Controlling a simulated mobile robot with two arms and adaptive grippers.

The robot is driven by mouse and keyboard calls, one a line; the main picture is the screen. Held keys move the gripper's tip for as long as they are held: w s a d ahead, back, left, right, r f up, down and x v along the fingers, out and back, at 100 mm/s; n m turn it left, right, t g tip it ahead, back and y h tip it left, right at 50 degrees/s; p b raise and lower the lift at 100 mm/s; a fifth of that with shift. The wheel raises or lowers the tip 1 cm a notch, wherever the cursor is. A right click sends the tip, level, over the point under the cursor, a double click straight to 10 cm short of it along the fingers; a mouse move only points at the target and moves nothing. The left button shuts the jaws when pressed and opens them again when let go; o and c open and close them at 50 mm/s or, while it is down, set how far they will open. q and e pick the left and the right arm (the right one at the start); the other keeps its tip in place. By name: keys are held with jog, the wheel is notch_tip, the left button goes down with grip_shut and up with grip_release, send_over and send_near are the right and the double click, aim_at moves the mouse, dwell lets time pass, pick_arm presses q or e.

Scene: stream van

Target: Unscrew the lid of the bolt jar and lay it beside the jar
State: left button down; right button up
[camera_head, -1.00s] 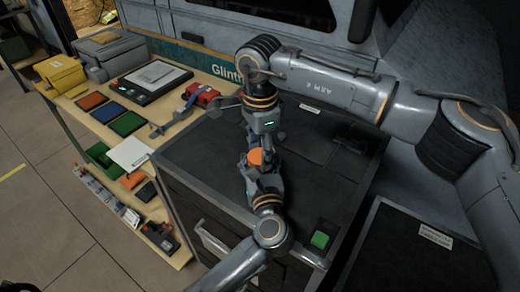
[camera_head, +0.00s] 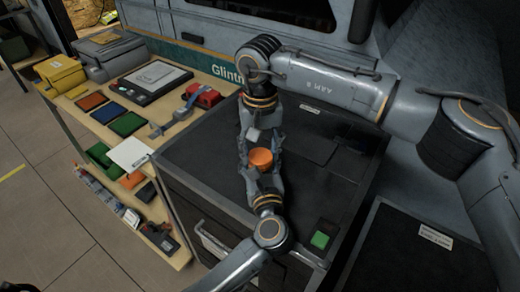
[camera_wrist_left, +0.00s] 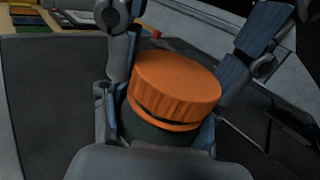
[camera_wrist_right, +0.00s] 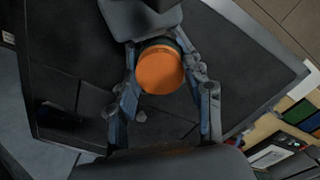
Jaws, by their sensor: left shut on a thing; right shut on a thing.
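The bolt jar has a ribbed orange lid (camera_head: 261,158), which also shows in the left wrist view (camera_wrist_left: 176,88) and right wrist view (camera_wrist_right: 160,69). Its dark body (camera_wrist_left: 150,132) shows below the lid in the left wrist view; a thin dark gap runs under the lid's ribbed side, above a lower orange edge. My left gripper (camera_head: 263,170) comes from the near side and is shut on the jar body. My right gripper (camera_head: 261,146) comes from the far side, with its fingers shut on the lid. The lid is on top of the jar. Fingers partly hide the contacts.
The jar is over a dark cabinet top (camera_head: 200,165), with free room on both sides. A green-topped object (camera_head: 320,239) is at its near right corner. A wooden bench (camera_head: 165,108) at left holds a red object (camera_head: 205,96), trays and cases.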

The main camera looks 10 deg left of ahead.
aim_at(260, 156)
jog(key=shift+r, duration=0.2)
dwell(0.3)
jog(key=shift+r, duration=0.9)
jog(key=shift+r, duration=0.1)
jog(key=shift+r, duration=1.95)
pick_arm(q)
jog(key=shift+c, duration=1.6)
grip_release()
jog(key=shift+s, duration=0.1)
